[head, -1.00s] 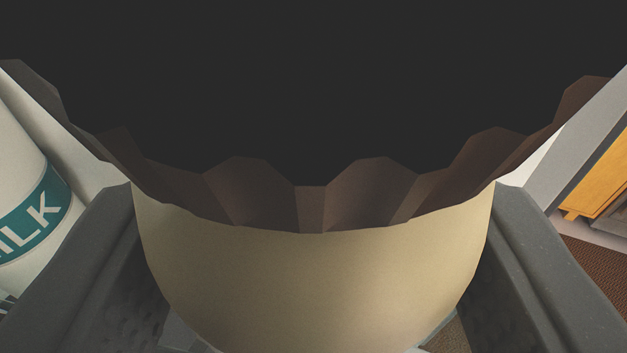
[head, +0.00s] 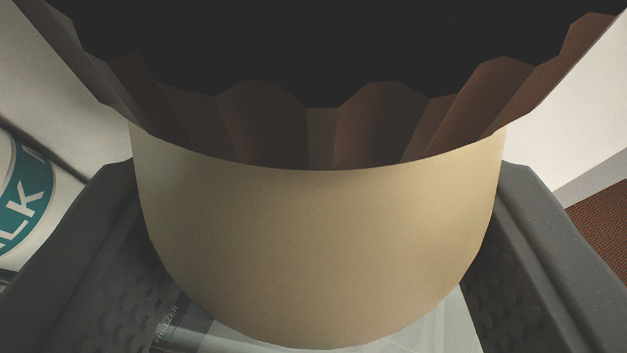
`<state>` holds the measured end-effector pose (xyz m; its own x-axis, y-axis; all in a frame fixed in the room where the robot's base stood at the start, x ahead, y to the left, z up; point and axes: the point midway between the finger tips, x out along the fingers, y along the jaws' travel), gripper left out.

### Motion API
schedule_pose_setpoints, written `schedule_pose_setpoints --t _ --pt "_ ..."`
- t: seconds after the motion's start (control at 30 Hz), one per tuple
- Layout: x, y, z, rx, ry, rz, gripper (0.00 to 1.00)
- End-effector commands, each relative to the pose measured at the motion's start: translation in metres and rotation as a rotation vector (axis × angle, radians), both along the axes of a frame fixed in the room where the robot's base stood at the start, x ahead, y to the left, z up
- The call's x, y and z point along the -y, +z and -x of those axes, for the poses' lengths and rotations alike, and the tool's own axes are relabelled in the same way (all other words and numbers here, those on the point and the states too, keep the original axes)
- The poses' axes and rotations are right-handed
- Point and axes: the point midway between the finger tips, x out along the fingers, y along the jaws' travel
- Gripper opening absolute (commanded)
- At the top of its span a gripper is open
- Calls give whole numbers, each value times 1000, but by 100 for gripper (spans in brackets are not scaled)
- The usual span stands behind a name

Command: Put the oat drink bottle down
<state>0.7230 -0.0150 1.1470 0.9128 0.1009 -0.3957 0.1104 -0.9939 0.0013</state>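The oat drink bottle (head: 318,240) fills the middle of the head view, very close to the camera. Its body is plain beige and a brown ridged cap (head: 345,130) tops it; its label is not visible. My gripper (head: 313,215) has one dark grey finger on each side of the bottle, and both seem to press on it. A pale, glassy shelf (head: 440,325) shows below the bottle, with "FREEZER" lettering at its left. Whether the bottle's base touches the shelf is hidden.
A white milk bottle (head: 40,215) with a teal label stands close on the left, beyond the left finger. A white wall (head: 575,130) rises on the right. A brown woven mat (head: 605,225) shows at the right edge. Black fills the top of the picture.

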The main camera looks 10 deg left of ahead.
Motion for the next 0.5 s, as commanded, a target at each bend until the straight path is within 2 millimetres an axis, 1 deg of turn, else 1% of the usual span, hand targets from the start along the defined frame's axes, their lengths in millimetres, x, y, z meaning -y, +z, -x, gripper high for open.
schedule_pose_setpoints --t 0.2,0.43,0.47,0.5 --pt "0 -8 0 1 0 1 21" --pt "1 -8 0 2 -1 1 21" --pt "1 -9 0 2 -1 1 55" --pt "1 -9 0 2 -1 1 66"
